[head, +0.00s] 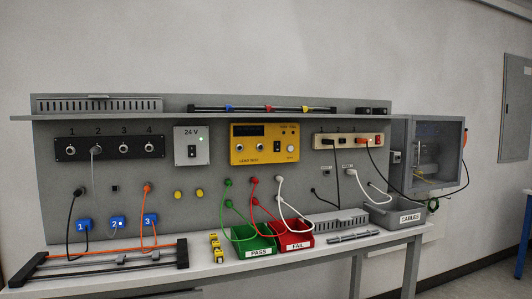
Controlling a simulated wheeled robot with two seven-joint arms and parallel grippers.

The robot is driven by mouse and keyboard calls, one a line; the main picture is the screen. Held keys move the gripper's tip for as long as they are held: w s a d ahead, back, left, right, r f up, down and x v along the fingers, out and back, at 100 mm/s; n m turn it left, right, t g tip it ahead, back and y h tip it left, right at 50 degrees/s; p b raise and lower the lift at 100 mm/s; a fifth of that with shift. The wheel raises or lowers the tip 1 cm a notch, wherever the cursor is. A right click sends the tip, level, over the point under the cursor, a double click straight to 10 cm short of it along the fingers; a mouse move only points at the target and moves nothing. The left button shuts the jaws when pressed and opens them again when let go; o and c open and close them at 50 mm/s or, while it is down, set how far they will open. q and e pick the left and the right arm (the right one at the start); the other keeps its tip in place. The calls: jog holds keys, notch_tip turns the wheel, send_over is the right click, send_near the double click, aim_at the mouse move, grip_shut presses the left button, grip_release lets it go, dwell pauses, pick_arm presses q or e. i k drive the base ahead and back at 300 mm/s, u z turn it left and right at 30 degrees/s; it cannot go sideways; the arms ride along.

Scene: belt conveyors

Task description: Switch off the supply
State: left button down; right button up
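The supply (202,159) is a light grey box marked "24 V" on the upright grey panel, left of the middle in the head view. A small black switch (192,151) sits on its front. A small pale green light (200,139) shows near its upper right; it looks lit. The switch is too small to tell which side is pressed. Nothing touches the supply. Neither of my grippers is in view.
A yellow leak tester (264,144) is right of the supply, and a black strip (109,148) with numbered sockets is left. A shelf (270,115) juts out above. Cables hang below. Green (250,240) and red bins stand on the bench. The supply's front is clear.

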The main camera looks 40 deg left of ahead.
aim_at(192, 153)
jog(key=u, duration=0.2)
jog(key=i, duration=1.3)
jog(key=u, duration=1.3)
jog(key=i, duration=0.65)
jog(key=u, duration=0.55)
